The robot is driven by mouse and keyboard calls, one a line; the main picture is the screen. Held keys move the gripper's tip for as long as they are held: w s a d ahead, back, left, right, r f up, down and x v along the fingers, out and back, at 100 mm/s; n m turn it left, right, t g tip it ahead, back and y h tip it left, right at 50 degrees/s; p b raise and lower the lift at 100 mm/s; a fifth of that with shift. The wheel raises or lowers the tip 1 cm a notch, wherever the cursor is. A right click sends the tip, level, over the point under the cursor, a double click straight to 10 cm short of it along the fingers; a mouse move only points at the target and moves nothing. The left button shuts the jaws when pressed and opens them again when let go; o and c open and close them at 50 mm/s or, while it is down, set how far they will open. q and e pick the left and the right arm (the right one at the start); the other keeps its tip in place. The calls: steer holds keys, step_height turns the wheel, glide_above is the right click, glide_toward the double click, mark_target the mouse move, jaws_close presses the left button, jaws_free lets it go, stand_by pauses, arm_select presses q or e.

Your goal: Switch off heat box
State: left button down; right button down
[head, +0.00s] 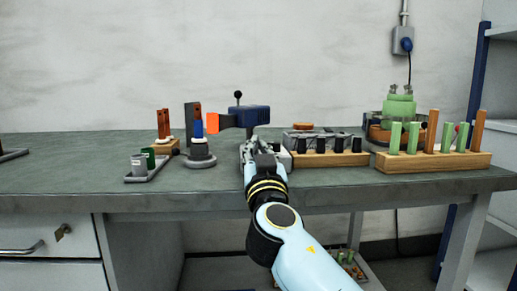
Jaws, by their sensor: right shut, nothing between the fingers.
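My right gripper (254,146) reaches over the front edge of the workbench, shut and empty. It is in front of a low pale box (286,159), which it partly hides. This box may be the heat box, but no label or switch can be made out. Just above the gripper is a dark blue device (250,116) with a black-knobbed lever (238,96) and an orange part at its left. I cannot tell whether the gripper touches the box. My left gripper is not in view.
On the workbench (85,150), a wooden rack with black pegs (337,160) stands right of the gripper. Further right is a rack with green and copper-coloured rods (440,162). A round grey stand (199,162) and a tray with small cups (147,174) are left.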

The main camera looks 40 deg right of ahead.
steer(key=v, duration=0.6)
stand_by(0.4)
